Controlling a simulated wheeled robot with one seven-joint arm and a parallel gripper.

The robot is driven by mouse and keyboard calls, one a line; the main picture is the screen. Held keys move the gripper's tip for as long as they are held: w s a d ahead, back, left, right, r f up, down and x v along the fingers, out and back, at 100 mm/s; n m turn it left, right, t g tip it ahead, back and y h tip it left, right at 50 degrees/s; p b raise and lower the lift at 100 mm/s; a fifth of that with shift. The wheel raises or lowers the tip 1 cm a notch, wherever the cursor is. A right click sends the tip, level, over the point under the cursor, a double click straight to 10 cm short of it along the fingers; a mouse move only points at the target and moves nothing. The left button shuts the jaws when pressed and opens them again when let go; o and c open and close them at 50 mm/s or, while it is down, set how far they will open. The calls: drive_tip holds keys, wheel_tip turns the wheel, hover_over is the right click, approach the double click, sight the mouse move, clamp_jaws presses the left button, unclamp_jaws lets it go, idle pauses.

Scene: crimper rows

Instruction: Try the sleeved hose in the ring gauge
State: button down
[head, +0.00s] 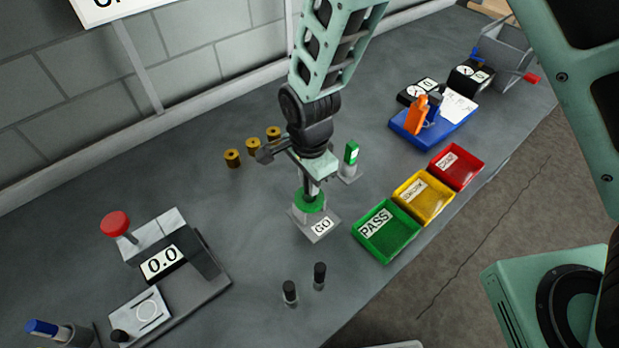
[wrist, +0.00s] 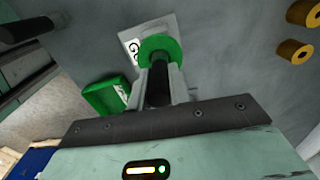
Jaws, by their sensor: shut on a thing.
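The ring gauge (head: 310,203) is a green ring on a grey base with a plate marked GO; it also shows in the wrist view (wrist: 174,47). My gripper (head: 312,188) points down right above the ring and is shut on a dark hose (wrist: 158,84). In the wrist view the hose stands between the fingers (wrist: 160,75), and its far end meets the green ring. The ring and fingers hide that end, so I cannot tell how far it is inside. No sleeve on the held hose is clearly visible.
Green PASS (head: 372,252), yellow (head: 424,198) and red (head: 457,166) trays line the front edge. A green-and-white post (head: 351,153) stands close right of my gripper. Brass sleeves (head: 232,158) stand behind, black pieces (head: 320,275) in front. A machine reading 0.0 (head: 162,262) is at left.

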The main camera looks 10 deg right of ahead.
drive_tip(key=shift+f+b, duration=0.4)
drive_tip(key=shift+f, duration=0.3)
drive_tip(key=shift+r, duration=0.15)
idle(0.9)
drive_tip(key=shift+r+p, duration=3.65)
drive_tip(key=shift+r, duration=0.8)
